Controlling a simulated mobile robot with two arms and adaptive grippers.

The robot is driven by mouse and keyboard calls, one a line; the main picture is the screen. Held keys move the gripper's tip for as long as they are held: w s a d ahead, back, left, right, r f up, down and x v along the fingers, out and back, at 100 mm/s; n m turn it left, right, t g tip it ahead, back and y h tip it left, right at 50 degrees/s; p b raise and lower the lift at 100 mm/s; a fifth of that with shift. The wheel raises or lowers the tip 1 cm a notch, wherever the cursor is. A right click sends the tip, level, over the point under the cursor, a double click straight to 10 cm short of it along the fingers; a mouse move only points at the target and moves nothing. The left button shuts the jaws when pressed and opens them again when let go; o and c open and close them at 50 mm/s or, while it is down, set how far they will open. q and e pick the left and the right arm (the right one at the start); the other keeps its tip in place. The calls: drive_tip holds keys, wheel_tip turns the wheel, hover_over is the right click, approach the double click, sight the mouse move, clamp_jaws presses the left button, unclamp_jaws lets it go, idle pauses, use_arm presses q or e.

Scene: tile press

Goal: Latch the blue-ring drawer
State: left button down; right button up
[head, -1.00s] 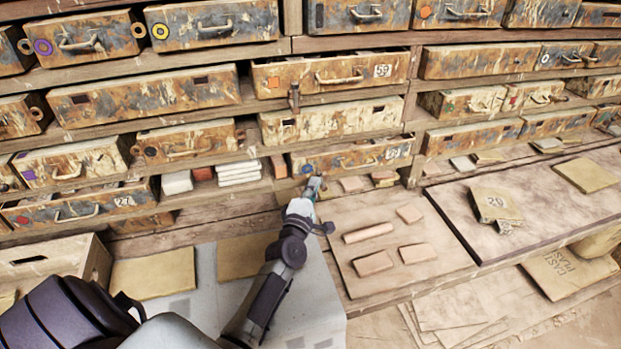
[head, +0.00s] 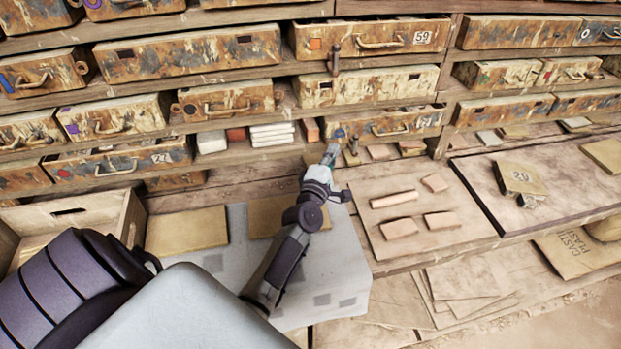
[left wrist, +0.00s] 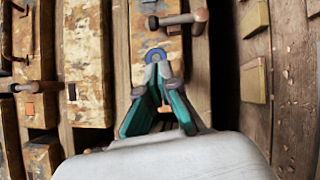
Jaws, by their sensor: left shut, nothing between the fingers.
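The blue-ring drawer (head: 392,127) is a rusty, paint-flaked drawer with a metal handle in the lower row of the shelf. Its blue ring (head: 340,134) is at the left of its front and also shows in the left wrist view (left wrist: 155,54). A small latch lever (head: 352,156) hangs by the ring; in the left wrist view this lever (left wrist: 180,18) lies just beyond the ring. My left gripper (head: 332,152) is shut and empty, its fingertips (left wrist: 158,68) right by the ring. I cannot tell whether they touch the drawer. My right gripper is not in view.
Drawer 59 (head: 375,38) above has its own hanging lever (head: 335,58). White blocks (head: 272,134) sit on the shelf to the left. A board with several clay tiles (head: 441,220) lies to the right of my arm. An open crate (head: 125,215) stands at left.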

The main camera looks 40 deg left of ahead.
use_arm(q)
drive_tip(key=r+b+v, duration=0.1)
drive_tip(key=b+v, duration=0.1)
drive_tip(key=v, duration=0.7)
drive_tip(key=s+d+f+m+g+h, duration=0.3)
drive_tip(key=s+d+f+m+h, duration=0.1)
drive_tip(key=d+m, duration=0.35)
drive_tip(key=s+d+f+m+g+h, duration=0.35)
drive_tip(key=d+m, duration=0.25)
drive_tip(key=m, duration=0.3)
drive_tip(key=s+f+m+g+y, duration=0.15)
drive_tip(key=s+m+g, duration=0.25)
drive_tip(key=s, duration=0.5)
drive_tip(key=s+f+m+g, duration=0.3)
drive_tip(key=s+m+g, duration=0.2)
drive_tip(key=s, duration=0.5)
wheel_tip(320, 180, down, 28)
drive_tip(key=s+b, duration=0.1)
drive_tip(key=s, duration=0.1)
drive_tip(key=s+a+f+g+b, duration=0.1)
drive_tip(key=s+a+f+g, duration=0.1)
drive_tip(key=s+f, duration=1.3)
drive_tip(key=shift+s+a+f+y, duration=0.3)
drive_tip(key=shift+a+f, duration=0.35)
drive_tip(key=shift+a, duration=0.05)
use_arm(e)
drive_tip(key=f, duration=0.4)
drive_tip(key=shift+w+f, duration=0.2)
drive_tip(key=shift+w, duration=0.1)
